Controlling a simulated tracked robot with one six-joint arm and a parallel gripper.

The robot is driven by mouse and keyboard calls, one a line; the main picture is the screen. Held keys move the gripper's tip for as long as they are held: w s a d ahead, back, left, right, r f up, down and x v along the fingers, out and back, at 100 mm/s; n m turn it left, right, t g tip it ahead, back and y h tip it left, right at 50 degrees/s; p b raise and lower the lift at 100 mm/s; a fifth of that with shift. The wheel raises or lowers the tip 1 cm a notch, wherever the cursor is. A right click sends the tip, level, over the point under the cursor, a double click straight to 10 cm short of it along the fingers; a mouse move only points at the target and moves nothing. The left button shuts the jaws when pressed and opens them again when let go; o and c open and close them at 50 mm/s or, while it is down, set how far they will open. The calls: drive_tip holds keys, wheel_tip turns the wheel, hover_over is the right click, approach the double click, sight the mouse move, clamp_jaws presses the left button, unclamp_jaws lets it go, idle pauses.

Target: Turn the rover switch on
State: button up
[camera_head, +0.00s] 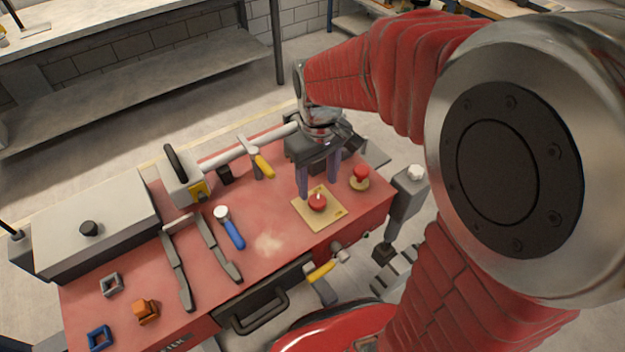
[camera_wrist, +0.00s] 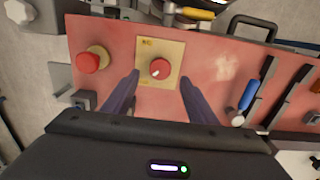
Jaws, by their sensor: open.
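The switch is a red round knob (camera_head: 317,203) with a pale pointer mark, on a square yellow plate (camera_head: 331,215) on the red bench top. In the wrist view the red knob (camera_wrist: 160,69) lies ahead of the fingertips, roughly between their lines, its mark pointing down and left on the yellow plate (camera_wrist: 147,47). My gripper (camera_head: 318,190) is open above the knob, fingers pointing down; the wrist view shows its two dark fingers (camera_wrist: 159,82) apart with nothing between them. I cannot tell whether a finger touches the plate.
A red mushroom button (camera_head: 361,174) stands close to the right of the plate. A blue-handled tool (camera_head: 231,230), a yellow-handled tool (camera_head: 262,165) and black bars (camera_head: 178,269) lie leftward. A drawer handle (camera_head: 259,312) projects at the bench front. A grey box (camera_head: 95,226) stands far left.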

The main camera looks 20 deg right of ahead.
sight(318, 200)
wheel_tip(318, 200, down, 6)
drive_tip(key=shift+r, duration=0.1)
drive_tip(key=shift+c, duration=0.6)
drive_tip(key=c, duration=0.9)
